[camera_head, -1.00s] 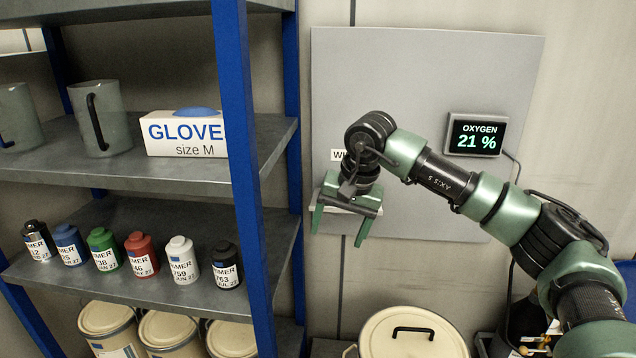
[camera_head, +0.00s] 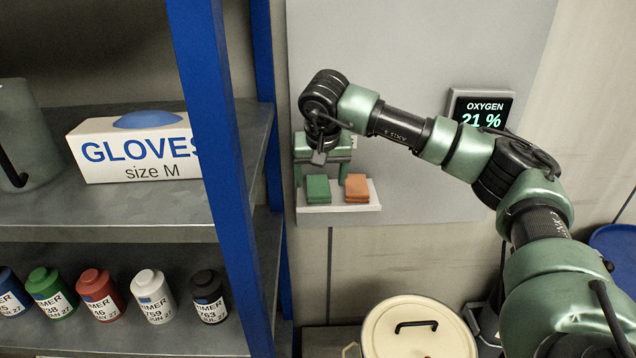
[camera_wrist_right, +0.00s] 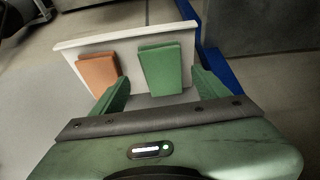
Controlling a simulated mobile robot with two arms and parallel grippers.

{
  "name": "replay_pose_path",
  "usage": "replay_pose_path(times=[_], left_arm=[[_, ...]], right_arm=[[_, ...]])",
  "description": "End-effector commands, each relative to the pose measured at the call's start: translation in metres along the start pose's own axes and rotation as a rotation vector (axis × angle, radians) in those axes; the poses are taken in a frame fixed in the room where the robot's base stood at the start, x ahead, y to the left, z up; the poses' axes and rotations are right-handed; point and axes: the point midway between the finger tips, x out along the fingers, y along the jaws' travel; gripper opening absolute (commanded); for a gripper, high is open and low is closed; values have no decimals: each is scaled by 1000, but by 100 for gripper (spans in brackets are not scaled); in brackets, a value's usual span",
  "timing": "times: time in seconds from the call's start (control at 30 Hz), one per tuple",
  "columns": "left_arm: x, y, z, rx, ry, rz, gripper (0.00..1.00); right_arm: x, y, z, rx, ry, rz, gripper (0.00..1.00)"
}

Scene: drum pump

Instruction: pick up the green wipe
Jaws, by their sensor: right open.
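The green wipe (camera_head: 317,190) is a folded green stack on a small pale wall shelf (camera_head: 330,208). An orange wipe (camera_head: 357,188) lies beside it on the right. My right gripper (camera_head: 322,180) is open and empty, just above and behind the green wipe in the head view. In the right wrist view the green wipe (camera_wrist_right: 165,68) lies ahead of the open fingers, mostly between their lines and nearer the right one. The orange wipe (camera_wrist_right: 99,74) is beyond the left finger. I cannot tell whether a finger touches the green wipe. My left gripper is not in view.
A blue shelf post (camera_head: 222,200) stands left of the wall shelf. The rack holds a glove box (camera_head: 135,150) and several small bottles (camera_head: 153,295). A lidded drum (camera_head: 418,335) stands below. An oxygen display (camera_head: 484,108) hangs on the right.

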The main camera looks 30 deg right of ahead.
Motion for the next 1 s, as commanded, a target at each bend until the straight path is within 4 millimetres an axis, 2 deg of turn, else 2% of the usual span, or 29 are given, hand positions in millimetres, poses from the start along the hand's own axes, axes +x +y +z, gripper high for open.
replay_pose_path(times=[0.03, 0.2, 0.33, 0.47, 0.57, 0.7, 1.0], left_arm=[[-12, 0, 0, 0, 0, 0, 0], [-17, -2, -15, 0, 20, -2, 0], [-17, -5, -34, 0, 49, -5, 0], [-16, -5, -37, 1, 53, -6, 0], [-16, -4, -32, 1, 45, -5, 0], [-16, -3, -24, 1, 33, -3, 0], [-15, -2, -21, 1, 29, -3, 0]], right_arm=[[3, -1, -2, -1, -4, 2, 75], [25, -1, -1, 0, -2, 0, 75], [30, -1, 0, -1, 0, -1, 75], [30, -2, 0, -1, 0, -1, 75], [30, -2, 0, -1, 0, -1, 50], [30, -2, 0, -1, 0, -1, 11], [29, -2, 0, 0, 0, -1, 11]])
